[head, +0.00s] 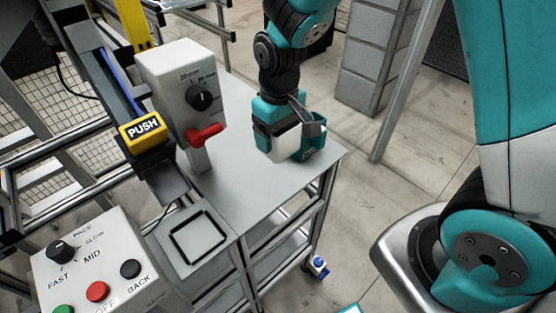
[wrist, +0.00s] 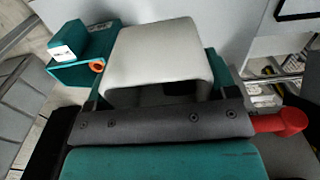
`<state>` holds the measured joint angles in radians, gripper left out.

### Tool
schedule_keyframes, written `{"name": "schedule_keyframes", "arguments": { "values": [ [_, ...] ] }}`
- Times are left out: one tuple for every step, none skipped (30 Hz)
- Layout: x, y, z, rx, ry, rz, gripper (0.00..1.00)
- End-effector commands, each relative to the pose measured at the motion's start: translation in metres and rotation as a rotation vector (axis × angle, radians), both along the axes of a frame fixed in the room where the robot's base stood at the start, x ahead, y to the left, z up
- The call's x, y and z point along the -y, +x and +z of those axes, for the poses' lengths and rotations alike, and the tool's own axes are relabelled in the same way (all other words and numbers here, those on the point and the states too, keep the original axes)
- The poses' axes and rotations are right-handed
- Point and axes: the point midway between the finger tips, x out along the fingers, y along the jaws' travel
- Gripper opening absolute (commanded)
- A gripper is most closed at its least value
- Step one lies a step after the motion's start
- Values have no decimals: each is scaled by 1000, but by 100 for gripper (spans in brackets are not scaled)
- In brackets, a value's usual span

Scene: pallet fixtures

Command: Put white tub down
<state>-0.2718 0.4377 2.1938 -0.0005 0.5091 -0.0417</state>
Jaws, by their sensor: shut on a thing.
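The white tub (head: 281,149) is between the fingers of my gripper (head: 290,128), over the far right part of the grey table top (head: 238,183). In the wrist view the tub (wrist: 155,52) fills the space between the two teal fingers of my gripper (wrist: 155,85). My gripper is shut on it. Whether the tub's underside touches the table is hidden. A black square outline (head: 198,237) marks a plate at the table's near left, apart from the tub.
A teal box (head: 314,146) with a pale label and orange ring (wrist: 96,67) stands close beside the tub. A grey control post (head: 178,83) with a dial and red lever (head: 205,136) rises left. A yellow PUSH button (head: 143,131) and a button panel (head: 95,265) are nearer left.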

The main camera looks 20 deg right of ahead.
Motion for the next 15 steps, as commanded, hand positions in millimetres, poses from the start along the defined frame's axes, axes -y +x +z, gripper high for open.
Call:
{"name": "schedule_keyframes", "arguments": {
  "values": [
    [1,-1,-13,-8,-2,0,51],
    [0,-1,-20,-6,-2,0,51],
    [0,-1,-29,-5,-2,0,51],
    [0,-1,-34,-5,-2,0,51],
    [0,-1,-39,-4,-1,0,51],
    [0,0,-44,-3,-1,0,51],
    [0,0,-47,-2,-1,0,51],
    [0,0,-50,-1,0,0,51],
    [0,0,-52,0,0,0,51],
    [0,0,-54,0,0,0,51],
    [0,0,-58,-1,0,0,51],
    [0,0,-63,-3,-1,0,51],
    [0,0,-68,-3,-1,0,51],
    [0,0,-73,-3,-1,0,51],
    [0,0,-79,-3,-1,1,51]
  ]
}}
